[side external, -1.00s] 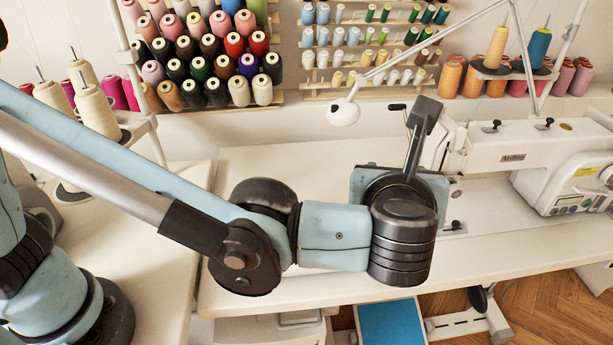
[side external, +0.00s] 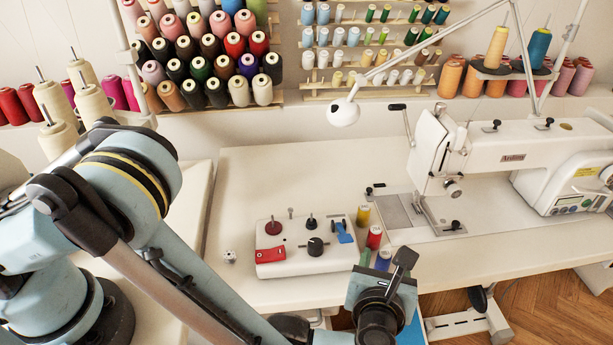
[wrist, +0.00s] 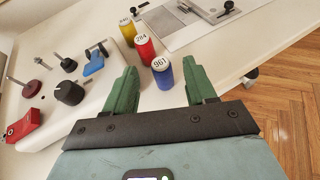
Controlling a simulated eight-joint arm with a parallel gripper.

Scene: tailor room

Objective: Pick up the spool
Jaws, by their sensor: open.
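Three small spools stand upright in a row on the white table. The yellow spool (side external: 363,216) is farthest, the red spool (side external: 374,238) is in the middle, and the blue spool (side external: 383,260) is nearest my gripper. The wrist view shows the yellow (wrist: 128,33), red (wrist: 144,49) and blue (wrist: 162,73) spools with numbered white tops; the blue one reads 961. My gripper (wrist: 160,84) is open, its green fingers apart, with the blue spool in line with the gap between them. I cannot tell whether the spool is between the fingers or just beyond.
A white control box (side external: 305,248) with knobs, a red part and a blue lever stands left of the spools. A sewing machine (side external: 480,150) is at the right. The table's front edge is close to my gripper. Thread racks (side external: 205,60) hang behind. The table's back left is clear.

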